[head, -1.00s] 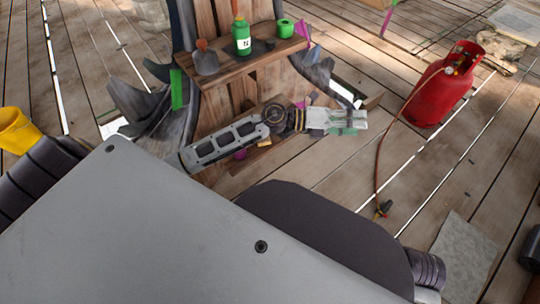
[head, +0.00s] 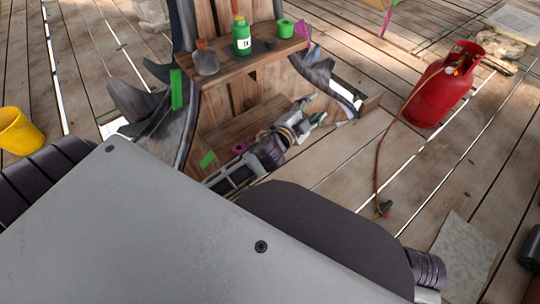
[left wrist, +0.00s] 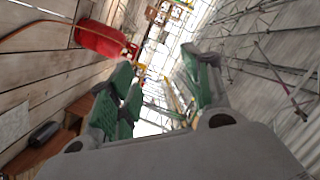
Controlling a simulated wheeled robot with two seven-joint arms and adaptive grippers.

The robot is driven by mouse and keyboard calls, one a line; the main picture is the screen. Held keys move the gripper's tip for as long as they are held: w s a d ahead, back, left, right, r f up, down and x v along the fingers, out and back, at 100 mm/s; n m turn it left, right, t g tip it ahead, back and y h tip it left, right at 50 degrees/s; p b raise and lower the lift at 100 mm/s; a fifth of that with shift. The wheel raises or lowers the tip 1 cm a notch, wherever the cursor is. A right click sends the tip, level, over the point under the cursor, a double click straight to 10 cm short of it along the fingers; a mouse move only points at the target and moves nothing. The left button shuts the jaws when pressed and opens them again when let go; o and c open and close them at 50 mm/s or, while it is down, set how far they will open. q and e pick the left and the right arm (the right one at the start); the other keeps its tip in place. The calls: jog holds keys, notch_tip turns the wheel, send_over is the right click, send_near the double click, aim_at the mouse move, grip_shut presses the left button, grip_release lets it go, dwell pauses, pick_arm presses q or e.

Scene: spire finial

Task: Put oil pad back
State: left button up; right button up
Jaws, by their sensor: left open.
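My left gripper (head: 318,112) is in front of the wooden spire, low and to the right of its shelf (head: 232,70). In the left wrist view its two green-padded fingers (left wrist: 160,95) stand apart with nothing between them. I cannot say for certain which thing is the oil pad. A small dark flat piece (head: 262,45) lies on the shelf between the green bottle (head: 242,38) and the green roll (head: 284,28); it may be the pad. My gripper is well apart from it. My right gripper is not in view.
A red gas cylinder (head: 440,88) with a hose stands on the plank floor to the right. A trowel-like tool (head: 206,58) is at the shelf's left end. A yellow bucket (head: 18,132) is at far left. A grey sheet (head: 462,255) lies at lower right.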

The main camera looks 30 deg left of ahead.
pick_arm(q)
jog(key=s+f+n+g, duration=0.4)
jog(key=s+f+g, duration=0.3)
jog(key=s, duration=0.5)
jog(key=s+f+n+g, duration=0.5)
jog(key=s+f+g, duration=0.1)
jog(key=s+f, duration=0.6)
jog(key=shift+s+a+g+y, duration=0.3)
jog(key=shift+s+a+g, duration=0.05)
jog(key=shift+a+g, duration=0.05)
